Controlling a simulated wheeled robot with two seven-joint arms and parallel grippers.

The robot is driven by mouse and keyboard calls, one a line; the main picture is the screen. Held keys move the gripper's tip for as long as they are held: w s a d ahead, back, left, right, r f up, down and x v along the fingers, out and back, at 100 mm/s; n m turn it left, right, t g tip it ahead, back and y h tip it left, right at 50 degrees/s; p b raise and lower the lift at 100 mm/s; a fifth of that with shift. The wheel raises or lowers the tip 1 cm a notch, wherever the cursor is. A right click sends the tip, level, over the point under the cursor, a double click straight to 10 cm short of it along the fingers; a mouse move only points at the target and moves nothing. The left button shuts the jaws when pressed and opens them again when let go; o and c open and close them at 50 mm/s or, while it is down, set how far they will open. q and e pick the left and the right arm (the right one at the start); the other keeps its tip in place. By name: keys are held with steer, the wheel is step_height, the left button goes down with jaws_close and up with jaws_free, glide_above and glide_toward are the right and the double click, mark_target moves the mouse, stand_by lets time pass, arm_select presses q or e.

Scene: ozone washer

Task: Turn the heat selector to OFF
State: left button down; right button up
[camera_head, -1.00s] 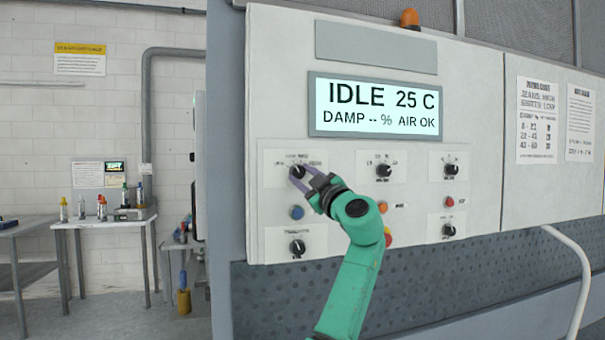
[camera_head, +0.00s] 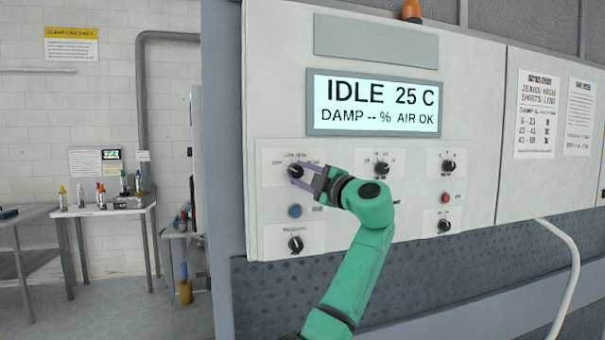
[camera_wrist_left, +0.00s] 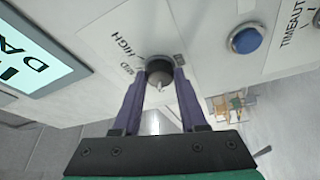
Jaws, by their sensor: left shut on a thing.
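The heat selector (camera_head: 296,171) is a round dark knob on the upper left plate of the washer's panel. In the left wrist view the knob (camera_wrist_left: 159,70) sits between my finger ends, with HIGH and MED printed beside it. My left gripper (camera_head: 301,173) reaches it from the right and is shut on it; the gripper (camera_wrist_left: 160,82) also shows in the wrist view, with purple fingers on both sides of the knob. The fingers hide part of the knob's edge and labels, and I cannot read its setting for sure. My right gripper is not in view.
A blue button (camera_head: 295,211) and another knob (camera_head: 295,244) lie below the selector. More knobs (camera_head: 447,166) and a red button (camera_head: 445,198) are to the right. The display (camera_head: 374,104) above reads IDLE 25 C. A small table (camera_head: 105,211) stands at left.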

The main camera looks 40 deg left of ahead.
arm_select(q)
steer(key=shift+c, duration=2.2)
jaws_free()
steer(key=shift+d+f, duration=0.15)
steer(key=shift+d, duration=0.15)
steer(key=b+v, duration=0.5)
steer(key=v, duration=0.9)
steer(key=shift+b, duration=0.3)
